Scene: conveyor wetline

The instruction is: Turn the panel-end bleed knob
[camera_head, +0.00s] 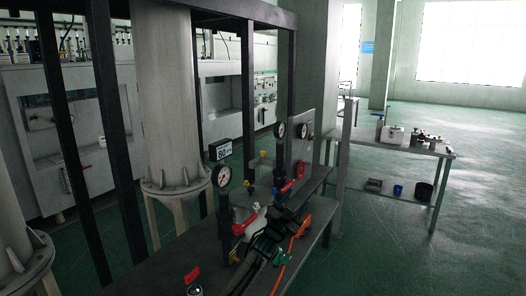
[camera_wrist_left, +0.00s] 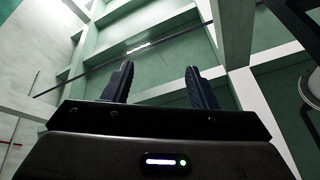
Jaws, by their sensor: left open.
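A grey upright panel (camera_head: 309,125) with a round gauge stands at the far end of the pipework bench. Small valve handles sit at and before it: a red one (camera_head: 300,170), a red lever (camera_head: 289,188) and a small blue one (camera_head: 275,190). I cannot tell which is the bleed knob. My dark left gripper (camera_head: 277,222) is low over the bench among the fittings, just short of the panel. In the left wrist view its two fingers (camera_wrist_left: 160,85) are apart with nothing between them. No knob shows there. My right gripper is not seen.
A gauge (camera_head: 222,176) on a dark stem, a red handle (camera_head: 245,225) and an orange hose (camera_head: 291,250) crowd the bench near my gripper. A large flanged pipe (camera_head: 168,100) and black posts stand left. A side table (camera_head: 400,146) stands right, with open green floor around it.

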